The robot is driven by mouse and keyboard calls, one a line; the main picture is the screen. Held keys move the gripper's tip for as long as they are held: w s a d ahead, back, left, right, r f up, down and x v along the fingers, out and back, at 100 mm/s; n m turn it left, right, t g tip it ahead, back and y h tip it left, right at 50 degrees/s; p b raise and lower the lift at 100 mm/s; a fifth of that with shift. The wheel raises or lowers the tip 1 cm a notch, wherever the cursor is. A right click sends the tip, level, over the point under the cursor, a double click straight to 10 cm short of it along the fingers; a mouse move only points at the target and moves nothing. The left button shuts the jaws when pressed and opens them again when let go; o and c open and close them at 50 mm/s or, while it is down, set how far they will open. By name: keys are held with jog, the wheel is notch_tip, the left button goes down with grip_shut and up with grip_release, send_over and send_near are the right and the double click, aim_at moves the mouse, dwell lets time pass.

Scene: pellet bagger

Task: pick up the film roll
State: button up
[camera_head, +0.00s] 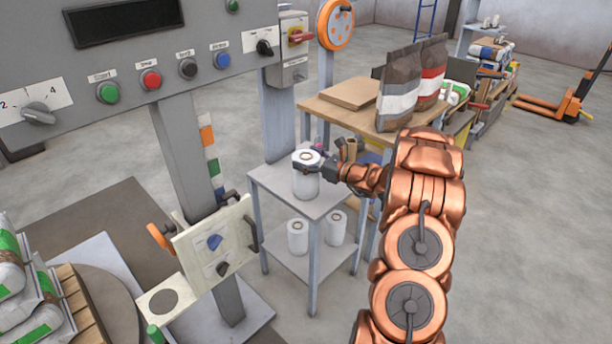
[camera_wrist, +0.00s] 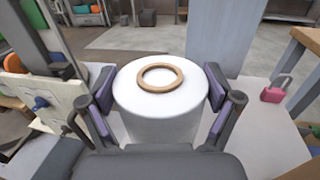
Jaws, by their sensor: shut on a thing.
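The film roll (camera_head: 306,181) is a white upright cylinder with a brown cardboard core ring on top. It stands at the top shelf of a small grey stand (camera_head: 335,198) in the head view. In the wrist view the film roll (camera_wrist: 160,110) fills the middle, between the purple-padded fingers. My gripper (camera_head: 306,168) is shut on the roll from its two sides, near its upper part. It also shows in the wrist view (camera_wrist: 160,98). Whether the roll's bottom touches the shelf I cannot tell.
Two more white rolls (camera_head: 298,236) (camera_head: 336,227) stand on the lower shelf. A pink padlock (camera_wrist: 276,90) lies on the stand's top. A wooden table (camera_head: 340,112) with bags is behind. A control panel (camera_head: 150,60) and a cream box (camera_head: 215,243) stand at left.

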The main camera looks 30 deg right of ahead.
jog(key=c, duration=0.8)
jog(key=shift+c, duration=0.4)
jog(key=shift+r, duration=0.1)
